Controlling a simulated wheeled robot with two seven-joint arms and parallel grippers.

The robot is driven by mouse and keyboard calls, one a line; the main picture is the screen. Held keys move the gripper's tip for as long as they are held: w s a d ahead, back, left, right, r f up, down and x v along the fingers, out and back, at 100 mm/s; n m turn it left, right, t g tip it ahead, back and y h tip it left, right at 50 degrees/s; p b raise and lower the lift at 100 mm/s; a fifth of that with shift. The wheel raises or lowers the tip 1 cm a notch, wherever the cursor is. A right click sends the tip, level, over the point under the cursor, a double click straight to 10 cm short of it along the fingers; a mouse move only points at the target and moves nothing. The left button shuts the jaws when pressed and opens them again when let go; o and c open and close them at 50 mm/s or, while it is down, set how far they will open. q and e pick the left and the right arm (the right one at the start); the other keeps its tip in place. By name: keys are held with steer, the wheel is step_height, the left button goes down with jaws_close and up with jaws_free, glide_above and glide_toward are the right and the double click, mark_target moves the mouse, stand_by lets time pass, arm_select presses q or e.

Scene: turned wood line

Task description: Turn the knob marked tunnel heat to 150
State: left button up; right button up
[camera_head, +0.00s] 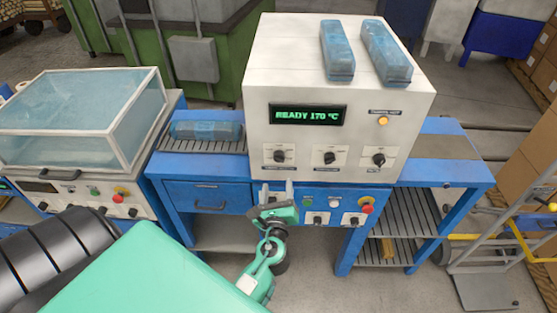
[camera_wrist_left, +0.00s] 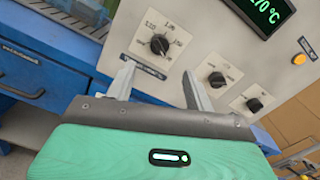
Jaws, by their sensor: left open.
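A white machine (camera_head: 270,100) has a green display (camera_head: 308,115) reading READY 170 °C. Below it is a row of three black knobs: left (camera_head: 280,156), middle (camera_head: 330,157) and right (camera_head: 379,159). Their name plates are too small to read, so I cannot tell which is tunnel heat. My left gripper (camera_head: 277,192) is open and empty, just below the left knob. In the left wrist view, the left knob (camera_wrist_left: 159,44) with its numbered dial lies beyond the spread fingers (camera_wrist_left: 158,82), apart from them. The middle knob (camera_wrist_left: 217,79) and right knob (camera_wrist_left: 254,104) lie further right.
An amber button (camera_head: 383,121) is on the machine's upper right. A lower blue panel has small switches and a red button (camera_head: 367,204). Blue wrapped packs (camera_head: 337,50) lie on top; another pack (camera_head: 205,130) is on the roller bed. A clear-lidded machine (camera_head: 80,110) stands left, a hand truck right.

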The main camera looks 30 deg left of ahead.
mark_target(278, 162)
arm_select(q)
steer(key=p+x, duration=0.2)
steer(key=x, duration=0.7)
steer(key=shift+w+p, duration=0.2)
steer(key=shift+p, duration=0.15)
steer(key=shift+w+a, duration=0.3)
steer(key=shift+w, duration=0.1)
steer(key=c, duration=1)
steer(key=shift+f, duration=0.1)
